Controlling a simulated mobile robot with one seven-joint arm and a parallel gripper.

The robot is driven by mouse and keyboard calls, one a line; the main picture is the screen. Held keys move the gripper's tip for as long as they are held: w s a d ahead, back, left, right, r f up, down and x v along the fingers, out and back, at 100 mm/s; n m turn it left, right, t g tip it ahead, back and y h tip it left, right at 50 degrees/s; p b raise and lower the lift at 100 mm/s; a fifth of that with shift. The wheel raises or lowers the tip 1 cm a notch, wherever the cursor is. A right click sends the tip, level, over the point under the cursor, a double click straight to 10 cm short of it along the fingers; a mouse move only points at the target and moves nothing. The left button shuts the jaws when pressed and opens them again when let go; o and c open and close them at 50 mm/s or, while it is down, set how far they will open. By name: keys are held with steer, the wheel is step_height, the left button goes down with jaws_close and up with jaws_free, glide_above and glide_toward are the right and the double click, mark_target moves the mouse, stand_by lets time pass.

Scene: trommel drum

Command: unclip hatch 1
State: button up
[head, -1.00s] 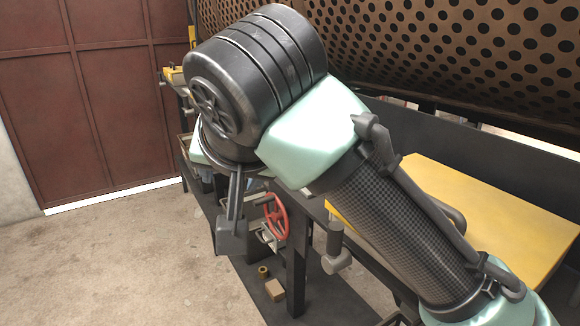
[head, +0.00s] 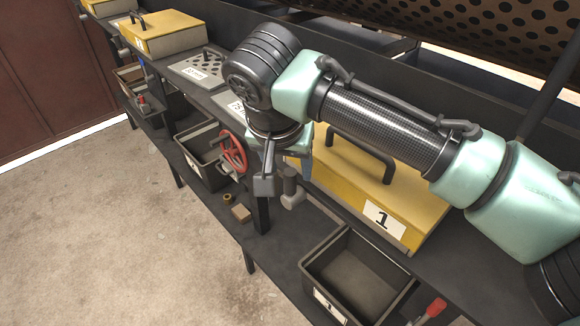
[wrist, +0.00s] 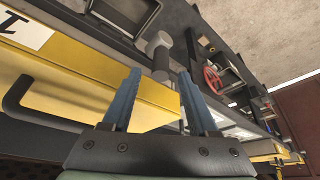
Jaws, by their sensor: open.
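Hatch 1 is a yellow box-like cover (head: 405,205) with a black bar handle and a white label "1". It shows at the left of the wrist view (wrist: 70,62), with its handle near the left edge. A grey knobbed clip (head: 292,188) stands at the hatch's front left edge. The same clip (wrist: 160,58) appears beyond my fingertips in the wrist view, roughly in line with the gap between them. My gripper (wrist: 160,76) is open, its two blue fingers apart with nothing between them. In the head view my wrist mostly hides the fingers.
A red handwheel (head: 232,153) is left of the clip. Open bins stand on the shelf below, one (head: 358,275) under hatch 1. A red-handled item (head: 432,309) is at the lower right. Another yellow hatch (head: 160,34) is farther left. The floor at left is clear.

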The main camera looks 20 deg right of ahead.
mark_target(294, 185)
steer(key=shift+p+x, duration=0.35)
steer(key=shift+x, duration=1.55)
jaws_close()
steer(key=shift+r, duration=0.1)
